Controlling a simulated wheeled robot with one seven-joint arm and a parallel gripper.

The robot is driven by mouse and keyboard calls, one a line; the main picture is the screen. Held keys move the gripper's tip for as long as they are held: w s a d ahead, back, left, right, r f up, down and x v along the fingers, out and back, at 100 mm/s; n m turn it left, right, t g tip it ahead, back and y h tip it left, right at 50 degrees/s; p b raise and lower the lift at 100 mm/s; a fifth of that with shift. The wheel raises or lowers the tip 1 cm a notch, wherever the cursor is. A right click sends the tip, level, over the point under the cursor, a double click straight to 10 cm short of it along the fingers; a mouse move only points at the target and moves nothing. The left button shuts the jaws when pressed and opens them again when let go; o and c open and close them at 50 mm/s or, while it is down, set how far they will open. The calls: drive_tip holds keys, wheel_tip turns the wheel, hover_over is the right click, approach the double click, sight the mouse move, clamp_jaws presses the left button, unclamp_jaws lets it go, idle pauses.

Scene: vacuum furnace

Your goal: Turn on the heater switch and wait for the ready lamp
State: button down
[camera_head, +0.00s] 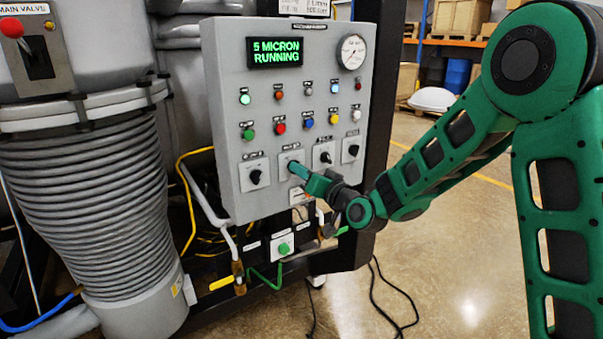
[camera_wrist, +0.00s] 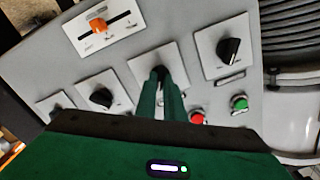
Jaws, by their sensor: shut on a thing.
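The grey control panel (camera_head: 225,75) carries a row of black rotary knobs on white plates. My gripper (camera_head: 294,168) is shut on the second knob from the left, and its fingers hide most of it. In the wrist view, my green fingers (camera_wrist: 162,84) close around that black knob (camera_wrist: 160,72) on its plate. Its label is too small to read, so I cannot confirm that it is the heater switch. In the upper lamp row, the leftmost green lamp (camera_head: 245,99) looks bright. I cannot tell which lamp is the ready lamp.
The display (camera_head: 276,53) reads "5 MICRON RUNNING". Neighbouring knobs (camera_head: 255,177) (camera_head: 326,158) flank my gripper closely. An orange slider (camera_wrist: 97,25) sits below the knobs on the panel. A bellows pipe (camera_head: 85,205) stands to the left. Floor on the right is mostly open.

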drive_tip(key=shift+w+d+r, duration=0.1)
drive_tip(key=shift+w+d, duration=0.15)
drive_tip(key=shift+d, duration=0.1)
drive_tip(key=c, duration=2)
unclamp_jaws()
drive_tip(key=shift+o, duration=0.7)
drive_tip(key=shift+s+a, duration=0.1)
drive_tip(key=shift+a, duration=0.05)
drive_tip(key=v, duration=1)
drive_tip(key=shift+s+d, duration=0.2)
drive_tip(key=shift+d, duration=0.05)
